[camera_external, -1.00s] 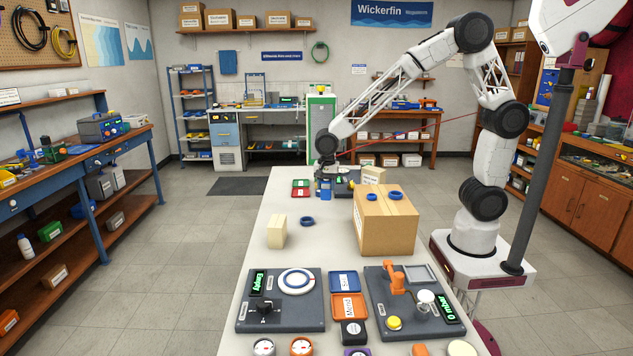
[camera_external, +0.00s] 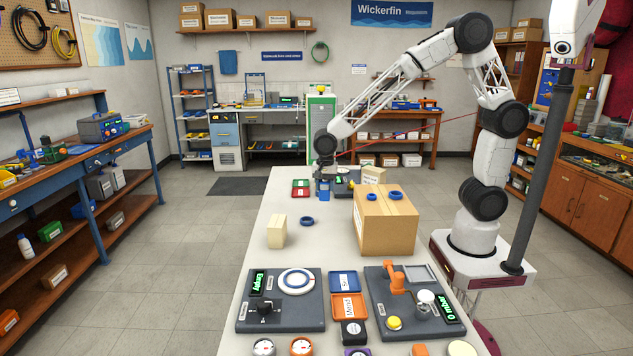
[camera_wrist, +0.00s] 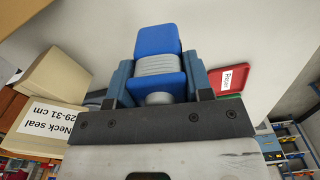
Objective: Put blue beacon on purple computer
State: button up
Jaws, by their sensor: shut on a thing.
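My gripper (camera_external: 324,187) is at the far end of the white table, pointing down. It is shut on the blue beacon (camera_external: 324,196), a blue block that shows just below the fingers. In the wrist view the beacon (camera_wrist: 158,40) has a blue top, a grey ribbed middle and another blue part, between the two fingers (camera_wrist: 160,85). I cannot tell whether its underside touches the table. A purple-rimmed round device (camera_external: 357,352), likely the purple computer, is at the bottom edge of the external view, mostly cut off and far from my gripper.
A large cardboard box (camera_external: 387,225) with blue rings on top stands right of the table's middle. A cream block (camera_external: 276,231) and a blue ring (camera_external: 307,221) are left of it. Two dark panels (camera_external: 250,318) and several gauges fill the near end. A red tray (camera_wrist: 232,80) is beside my gripper.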

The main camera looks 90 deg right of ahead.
jog(key=w+a+r+n, duration=0.1)
jog(key=w+a+n, duration=0.15)
jog(key=a, duration=0.95)
jog(key=w+a+r+n, duration=0.1)
jog(key=w+a+r, duration=0.15)
jog(key=a, duration=0.85)
jog(key=w+a+r+n, duration=0.1)
jog(key=w+a+n, duration=0.15)
jog(key=a, duration=0.95)
jog(key=s+a+r+n, duration=0.1)
jog(key=s+a, duration=0.2)
jog(key=a, duration=0.8)
jog(key=s+a+r+n, duration=0.1)
jog(key=s+a, duration=0.3)
jog(key=a, duration=0.8)
jog(key=s+a+r+n, duration=0.1)
jog(key=s+a+n, duration=0.1)
jog(key=a, duration=0.9)
jog(key=shift+s+a+n, duration=0.2)
jog(key=shift+s+n, duration=0.1)
jog(key=shift+s, duration=0.5)
jog(key=shift+f, duration=2.4)
jog(key=shift+f, duration=0.1)
jog(key=shift+f, duration=2.4)
jog(key=shift+f, duration=0.1)
